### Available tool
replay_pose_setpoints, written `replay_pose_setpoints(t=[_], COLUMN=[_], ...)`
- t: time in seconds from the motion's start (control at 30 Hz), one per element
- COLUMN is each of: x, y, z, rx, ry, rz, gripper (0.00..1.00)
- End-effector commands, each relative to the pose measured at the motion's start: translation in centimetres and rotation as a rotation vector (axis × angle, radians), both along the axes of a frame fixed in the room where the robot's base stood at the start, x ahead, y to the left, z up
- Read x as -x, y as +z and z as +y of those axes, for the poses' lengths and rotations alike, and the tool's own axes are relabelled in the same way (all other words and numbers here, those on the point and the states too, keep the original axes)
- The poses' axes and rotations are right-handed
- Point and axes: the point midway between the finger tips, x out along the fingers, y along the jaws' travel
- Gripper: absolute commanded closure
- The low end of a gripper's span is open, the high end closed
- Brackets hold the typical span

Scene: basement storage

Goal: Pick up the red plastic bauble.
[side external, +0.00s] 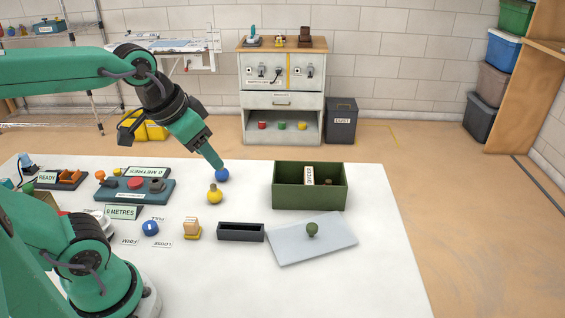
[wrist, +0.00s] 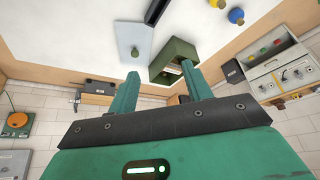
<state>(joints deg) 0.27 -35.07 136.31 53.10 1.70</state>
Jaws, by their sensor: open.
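I cannot make out a red bauble on the white table (side external: 360,290). A blue bauble (side external: 222,175) stands close below my gripper (side external: 219,164), with a yellow bauble (side external: 215,195) just in front of it. A dark green bauble (side external: 312,229) sits on the pale grey tray (side external: 285,247). A small red item (side external: 262,125) is on the cabinet's low shelf, too small to identify. In the wrist view my gripper (wrist: 160,75) has its two fingers spread with nothing held between them. A sliver of red shows behind my arm, mostly hidden.
A green open box (side external: 310,198) holding a pale block stands right of the baubles. A black narrow tray (side external: 241,232), a wooden stamp-like block (side external: 191,227) and a blue disc (side external: 151,228) lie nearer. A teal panel with a red button (side external: 136,183) is left. The table's front right is clear.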

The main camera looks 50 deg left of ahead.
Motion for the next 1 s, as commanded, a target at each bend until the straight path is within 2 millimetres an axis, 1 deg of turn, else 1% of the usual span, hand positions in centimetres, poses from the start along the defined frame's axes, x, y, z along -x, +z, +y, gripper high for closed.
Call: replay_pose_setpoints(t=[0.03,0.3,0.57,0.77,1.0], x=[-0.9,-6.0,-11.1,-15.1,-19.9], y=[0.3,1.5,1.6,0.8,-1.1], z=[-0.1,-0.3,-0.6,-0.9,-1.3], rx=[-0.003,-0.02,-0.036,-0.046,-0.057], ry=[-0.008,-0.055,-0.101,-0.137,-0.182], rz=[0.013,0.076,0.136,0.182,0.238], gripper=[0.5,0.5,0.5,0.5,0.5])
